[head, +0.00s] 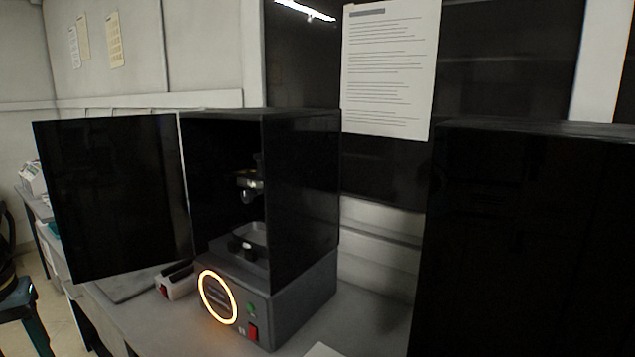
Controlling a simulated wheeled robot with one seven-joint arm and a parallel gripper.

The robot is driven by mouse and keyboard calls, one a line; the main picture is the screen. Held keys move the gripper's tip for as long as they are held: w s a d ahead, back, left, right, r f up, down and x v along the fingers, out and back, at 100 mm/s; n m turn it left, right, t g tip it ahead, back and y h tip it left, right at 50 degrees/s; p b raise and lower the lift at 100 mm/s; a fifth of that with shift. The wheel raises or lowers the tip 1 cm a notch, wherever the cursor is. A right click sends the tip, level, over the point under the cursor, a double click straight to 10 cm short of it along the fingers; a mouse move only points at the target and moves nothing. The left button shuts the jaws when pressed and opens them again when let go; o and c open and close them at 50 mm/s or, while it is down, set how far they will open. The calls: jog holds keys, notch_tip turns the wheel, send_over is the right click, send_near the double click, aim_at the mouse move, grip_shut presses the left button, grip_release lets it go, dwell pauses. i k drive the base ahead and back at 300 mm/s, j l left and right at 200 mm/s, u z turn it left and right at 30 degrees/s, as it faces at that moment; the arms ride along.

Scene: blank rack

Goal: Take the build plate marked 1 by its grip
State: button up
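A dark, box-shaped machine (302,185) stands on the grey bench, with its black door (115,200) swung wide open to the left. Inside, a small metallic fitting (250,183) hangs from a dark mount in the upper part of the chamber. Below it is a shallow grey tray (252,233) with a pale knob at its front. No marking 1 can be read on anything, so I cannot tell whether the fitting is the build plate marked 1. My gripper is not in view.
The machine's base has a glowing orange ring (218,297) and a red switch (253,332). A small white-and-red box (177,281) stands beside it, under the door. A large black cabinet (530,240) fills the right side.

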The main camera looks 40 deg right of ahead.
aim_at(249, 177)
jog(key=i+j+z, duration=0.15)
jog(key=j+z, duration=0.2)
jog(key=i+j+z, duration=0.15)
jog(key=z, duration=0.15)
jog(key=j+z, duration=0.35)
jog(key=i+j, duration=0.05)
jog(key=j, duration=0.05)
